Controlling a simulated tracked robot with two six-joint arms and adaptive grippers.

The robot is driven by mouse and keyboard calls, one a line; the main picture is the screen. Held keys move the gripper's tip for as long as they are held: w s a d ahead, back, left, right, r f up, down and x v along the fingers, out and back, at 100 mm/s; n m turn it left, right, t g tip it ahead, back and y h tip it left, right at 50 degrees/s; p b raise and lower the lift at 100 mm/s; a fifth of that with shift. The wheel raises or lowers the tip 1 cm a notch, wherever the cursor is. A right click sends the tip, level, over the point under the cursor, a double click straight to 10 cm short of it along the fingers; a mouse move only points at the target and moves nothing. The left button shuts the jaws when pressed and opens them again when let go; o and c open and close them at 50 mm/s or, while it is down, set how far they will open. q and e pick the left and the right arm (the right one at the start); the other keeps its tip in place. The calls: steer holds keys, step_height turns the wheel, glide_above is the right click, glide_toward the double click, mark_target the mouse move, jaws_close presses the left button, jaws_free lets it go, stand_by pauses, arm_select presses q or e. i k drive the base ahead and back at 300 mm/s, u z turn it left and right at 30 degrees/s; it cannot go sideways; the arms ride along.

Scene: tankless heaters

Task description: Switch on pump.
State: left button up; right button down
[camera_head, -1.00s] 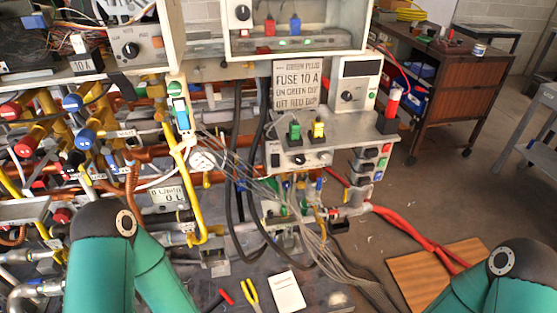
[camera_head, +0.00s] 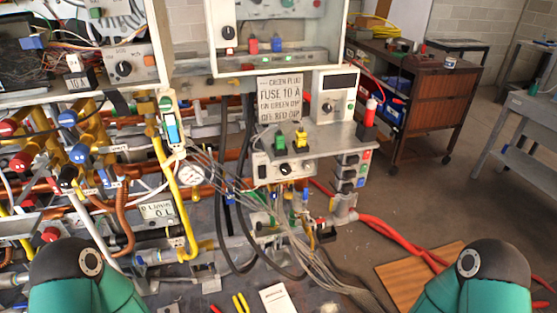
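No part is clearly labelled as the pump or its switch. A grey panel (camera_head: 312,167) at the centre carries a green plug (camera_head: 280,145), a yellow plug (camera_head: 301,140) and a dark knob (camera_head: 285,168). On its right side are a red button, a green button and black blocks (camera_head: 349,172). A white control box (camera_head: 334,88) with a dark display and a knob stands behind it.
Copper, yellow and grey pipes with coloured valve handles (camera_head: 78,153) crowd the left. Grey wires (camera_head: 305,250) hang below the panel. Yellow pliers (camera_head: 241,303) and a white card (camera_head: 275,298) lie in front. A brown cabinet (camera_head: 429,97) stands behind right; floor is open before it.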

mark_target(262, 169)
steer(key=k, duration=1.3)
steer(key=z, duration=0.55)
steer(key=i, duration=1.8)
